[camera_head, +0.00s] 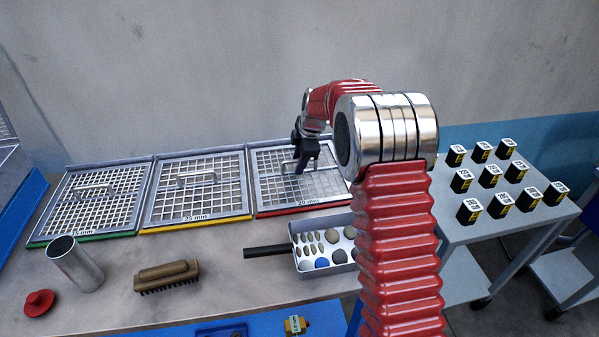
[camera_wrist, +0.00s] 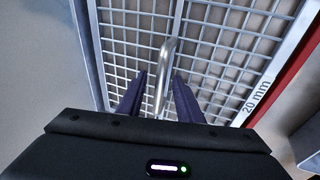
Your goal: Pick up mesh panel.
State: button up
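Three mesh panels with metal handles lie in a row on the bench: a green-edged one (camera_head: 90,202) at the left, a yellow-edged one labelled 25 mm (camera_head: 196,190) in the middle, and a red-edged one at the right (camera_head: 270,180). My gripper (camera_head: 303,168) is over the red-edged panel. In the wrist view this panel (camera_wrist: 222,62), labelled 20 mm, fills most of the picture. Its bar handle (camera_wrist: 165,70) runs between the two dark fingers of my gripper (camera_wrist: 160,98). The fingers stand apart on either side of it, with gaps showing. My arm hides the panel's right part in the head view.
In front of the panels are a metal cylinder (camera_head: 76,264), a red knob-like piece (camera_head: 38,302), a brown brush (camera_head: 167,276) and a grey tray (camera_head: 322,250) of stones with a black handle. A side table (camera_head: 495,226) at the right holds several black blocks. A wall stands behind.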

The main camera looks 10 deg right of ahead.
dwell(0.3)
grip_shut()
dwell(1.3)
